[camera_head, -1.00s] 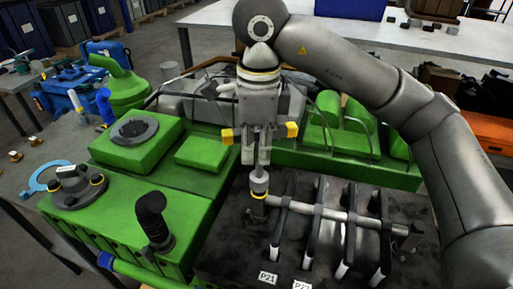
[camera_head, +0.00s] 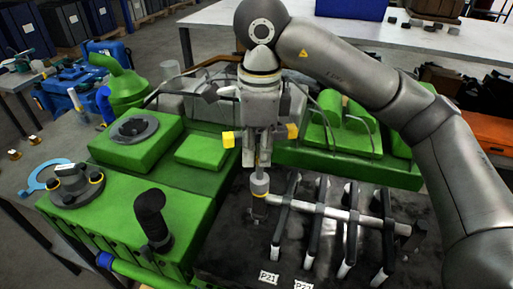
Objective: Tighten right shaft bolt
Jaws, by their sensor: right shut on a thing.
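My right gripper (camera_head: 257,158) points straight down over the engine, with its fingers shut on a grey cylindrical tool (camera_head: 259,184). The tool stands upright, its lower end at the left end of the silver shaft (camera_head: 340,213). A small metal piece (camera_head: 258,211) shows directly below the tool; I cannot tell whether it is the bolt or part of the tool. The bolt's head is not clearly visible. The shaft runs across several dark rocker arms (camera_head: 317,222). My left gripper is not in view.
The green engine housing (camera_head: 190,215) lies to the left, with a black upright pipe (camera_head: 152,218) rising from it. Green covers (camera_head: 345,130) stand behind the shaft. White tags (camera_head: 268,277) lie at the front. A white table (camera_head: 400,45) is at the back.

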